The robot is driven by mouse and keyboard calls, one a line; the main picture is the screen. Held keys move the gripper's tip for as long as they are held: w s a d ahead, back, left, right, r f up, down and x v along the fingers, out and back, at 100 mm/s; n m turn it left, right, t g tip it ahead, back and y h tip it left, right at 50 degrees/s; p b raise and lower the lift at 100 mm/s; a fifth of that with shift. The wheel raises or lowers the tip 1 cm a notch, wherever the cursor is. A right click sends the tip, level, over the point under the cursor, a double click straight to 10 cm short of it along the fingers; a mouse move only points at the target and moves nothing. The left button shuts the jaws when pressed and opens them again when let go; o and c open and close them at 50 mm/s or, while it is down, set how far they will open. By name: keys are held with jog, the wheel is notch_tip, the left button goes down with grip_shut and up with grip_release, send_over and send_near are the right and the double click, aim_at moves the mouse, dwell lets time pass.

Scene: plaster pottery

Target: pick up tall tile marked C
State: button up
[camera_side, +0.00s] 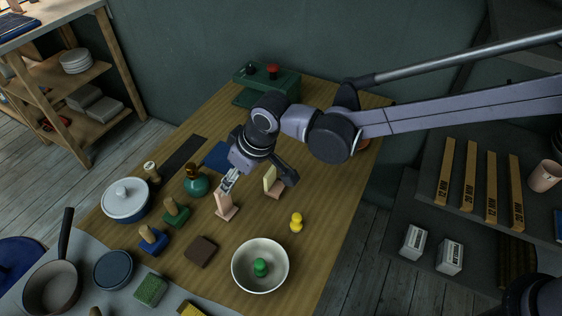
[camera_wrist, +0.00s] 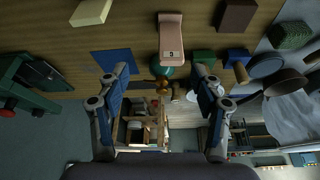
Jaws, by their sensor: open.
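A pale pink tall tile (camera_side: 224,204) stands upright on a small foot on the wooden table. In the wrist view the pink tile (camera_wrist: 171,40) shows a small dark mark near its end, too small to read surely. A cream tile (camera_side: 271,180) stands to its right, also on a foot; it shows in the wrist view (camera_wrist: 91,12) at the top left. My gripper (camera_side: 229,181) is just above the pink tile, pointing down at it. In the wrist view my gripper (camera_wrist: 159,76) is open and empty, with the tile ahead between the finger lines.
A teal bottle (camera_side: 196,182), green stamp (camera_side: 175,213), blue stamp (camera_side: 152,240) and brown block (camera_side: 201,251) lie to the left and front. A white bowl (camera_side: 260,282) and yellow pawn-like piece (camera_side: 296,223) stand front right. A green machine (camera_side: 284,83) is behind.

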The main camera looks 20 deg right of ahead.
aim_at(225, 196)
jog(key=shift+s+a+x, duration=0.15)
jog(key=shift+a+x, duration=0.15)
jog(key=shift+x, duration=1.8)
jog(key=shift+s+a+x, duration=0.15)
jog(key=shift+a+x, duration=0.1)
jog(key=shift+x, duration=1.85)
jog(key=shift+s+a+x, duration=0.1)
jog(key=shift+a+x, duration=0.2)
jog(key=shift+x, duration=1.75)
jog(key=shift+r, duration=0.1)
jog(key=c, duration=1.3)
